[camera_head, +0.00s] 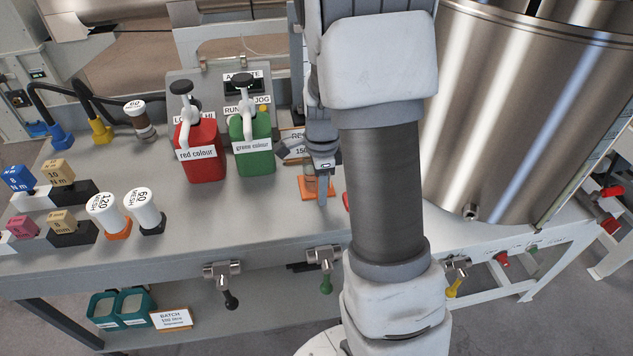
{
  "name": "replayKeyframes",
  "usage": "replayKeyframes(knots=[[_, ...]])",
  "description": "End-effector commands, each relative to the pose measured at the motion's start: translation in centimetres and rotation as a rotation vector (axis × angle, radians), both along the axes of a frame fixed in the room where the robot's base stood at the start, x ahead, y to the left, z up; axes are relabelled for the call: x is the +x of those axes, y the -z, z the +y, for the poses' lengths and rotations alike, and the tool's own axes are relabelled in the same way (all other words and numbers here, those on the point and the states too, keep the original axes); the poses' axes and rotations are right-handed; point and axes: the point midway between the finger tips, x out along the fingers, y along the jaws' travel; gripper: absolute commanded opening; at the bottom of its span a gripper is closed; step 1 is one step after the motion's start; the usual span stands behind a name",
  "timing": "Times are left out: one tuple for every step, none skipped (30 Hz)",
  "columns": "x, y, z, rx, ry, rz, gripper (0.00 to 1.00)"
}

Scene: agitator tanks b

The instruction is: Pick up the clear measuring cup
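My arm reaches down across the middle of the view. My gripper (322,198) points down over a small orange mat (304,188) on the grey bench. A small clear vessel (309,173), probably the measuring cup, stands on the mat right beside the visible finger. The finger and the gripper body hide much of it. Only one finger shows clearly, so I cannot tell whether the gripper is open or shut on the cup.
Left of the gripper stand a green bottle (252,145) and a red bottle (201,150) with pump heads. A large steel tank (520,110) stands close on the right. Valves (325,257) stick out along the bench's front edge. White-capped jars (107,207) stand at the left.

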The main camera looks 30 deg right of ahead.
Motion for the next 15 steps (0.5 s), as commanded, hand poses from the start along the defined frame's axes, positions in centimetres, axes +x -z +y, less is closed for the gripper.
replayKeyframes(knots=[[-0.03,0.70,-0.01,0.000,0.000,0.001,0.30],[-0.02,0.83,-0.02,0.000,0.000,0.001,0.30],[0.00,0.87,-0.01,0.000,0.000,0.000,0.30],[0.01,0.85,-0.01,0.000,0.000,-0.001,0.30],[0.02,0.80,-0.01,0.000,0.000,-0.001,0.30],[0.02,0.77,-0.01,0.000,0.000,-0.001,0.30],[0.02,0.77,-0.01,0.000,0.000,-0.001,0.30],[0.03,0.76,-0.01,0.000,0.000,-0.001,0.30],[0.03,0.76,0.00,0.000,0.000,-0.001,0.25],[0.03,0.75,0.00,0.000,0.000,-0.001,0.19],[0.03,0.75,0.00,0.000,0.000,-0.001,0.14],[0.03,0.75,0.00,0.000,0.000,-0.001,0.07],[0.03,0.74,0.00,0.000,0.000,-0.001,0.01],[0.03,0.74,0.00,0.000,0.000,-0.001,0.00],[0.03,0.74,0.00,0.000,0.000,-0.001,0.00]])
